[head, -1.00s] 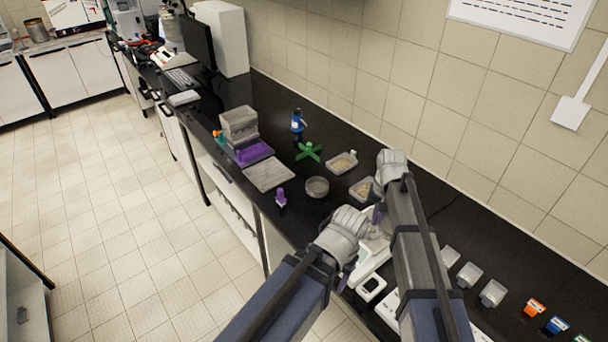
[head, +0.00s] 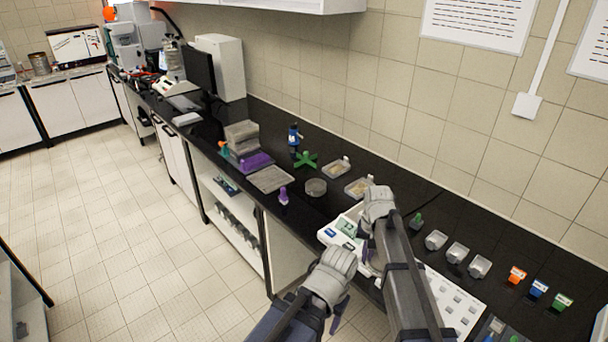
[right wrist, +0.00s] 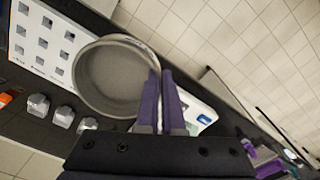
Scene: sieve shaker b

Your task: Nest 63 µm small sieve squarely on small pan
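A small round grey sieve (right wrist: 112,78) with a raised rim shows large in the right wrist view. My right gripper (right wrist: 162,80) has its purple fingers closed at the sieve's rim and holds it above the bench. Its size label is not readable. A small round grey pan (head: 316,187) stands on the black bench in the head view, left of my right arm and apart from it. My left gripper (head: 340,312) hangs low in front of the bench edge. Its fingers are seen from the side, so its opening is unclear, and nothing shows in it.
A white balance (head: 343,230) stands partly behind my right arm. Near the pan are a grey tray (head: 271,179), a purple-topped item (head: 283,195), a green cross-shaped piece (head: 305,160) and sample dishes (head: 358,187). Several small containers (head: 457,252) line the bench at right.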

